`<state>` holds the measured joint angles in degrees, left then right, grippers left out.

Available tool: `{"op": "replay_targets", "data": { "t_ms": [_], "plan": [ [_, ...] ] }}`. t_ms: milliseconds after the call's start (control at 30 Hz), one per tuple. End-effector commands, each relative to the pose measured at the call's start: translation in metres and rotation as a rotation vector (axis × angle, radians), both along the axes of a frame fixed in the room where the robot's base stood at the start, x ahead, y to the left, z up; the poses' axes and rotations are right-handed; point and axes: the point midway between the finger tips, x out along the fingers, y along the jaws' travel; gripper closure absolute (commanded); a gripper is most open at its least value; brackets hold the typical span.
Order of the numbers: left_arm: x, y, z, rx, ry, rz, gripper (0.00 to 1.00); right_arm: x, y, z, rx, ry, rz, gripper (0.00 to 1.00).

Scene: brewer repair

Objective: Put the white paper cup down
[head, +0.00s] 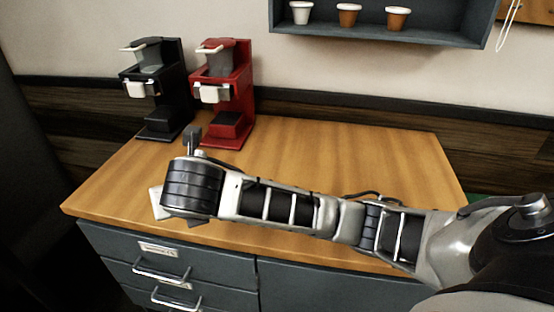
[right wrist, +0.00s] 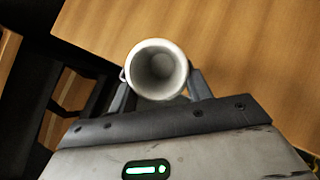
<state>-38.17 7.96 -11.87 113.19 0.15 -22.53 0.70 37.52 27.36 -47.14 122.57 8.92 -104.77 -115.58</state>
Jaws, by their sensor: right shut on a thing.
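The white paper cup (right wrist: 158,72) shows in the right wrist view, its round open mouth facing the camera and its inside looking empty. My right gripper (right wrist: 162,88) is shut on it, one finger on each side. In the head view my right arm reaches in from the right across the front of the wooden counter (head: 330,160). Its wrist hides the fingers there. A small white patch (head: 156,203) shows beside the wrist; I cannot tell whether it is the cup. My left gripper is out of view.
A black brewer (head: 172,85) and a red brewer (head: 238,110) stand at the counter's back left. A wall shelf (head: 400,40) holds a white cup (head: 300,12) and two brown cups (head: 348,14). The counter's middle and right are clear behind my arm. Grey drawers (head: 190,262) are below.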

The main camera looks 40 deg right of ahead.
Motion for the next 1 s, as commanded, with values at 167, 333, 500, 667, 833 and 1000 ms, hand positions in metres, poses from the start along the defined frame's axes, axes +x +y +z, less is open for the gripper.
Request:
{"op": "replay_targets", "data": {
  "t_ms": [167, 333, 500, 667, 833, 1000],
  "plan": [
    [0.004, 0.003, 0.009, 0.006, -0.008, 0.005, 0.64, -0.023, -0.007, 0.030, 0.066, 0.225, -0.006, 0.72],
    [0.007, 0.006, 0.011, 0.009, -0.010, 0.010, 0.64, -0.047, -0.020, 0.050, 0.101, 0.349, 0.022, 0.72],
    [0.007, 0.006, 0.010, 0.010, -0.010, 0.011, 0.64, -0.055, -0.031, 0.055, 0.114, 0.398, 0.037, 0.72],
    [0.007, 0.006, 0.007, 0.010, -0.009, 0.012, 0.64, -0.042, -0.057, 0.042, 0.116, 0.407, 0.033, 0.72],
    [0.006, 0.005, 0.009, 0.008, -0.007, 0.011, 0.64, -0.022, -0.095, 0.024, 0.114, 0.406, 0.034, 0.72],
    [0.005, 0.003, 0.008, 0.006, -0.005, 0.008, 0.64, -0.006, -0.122, -0.006, 0.115, 0.407, 0.039, 0.72]
  ]
}}
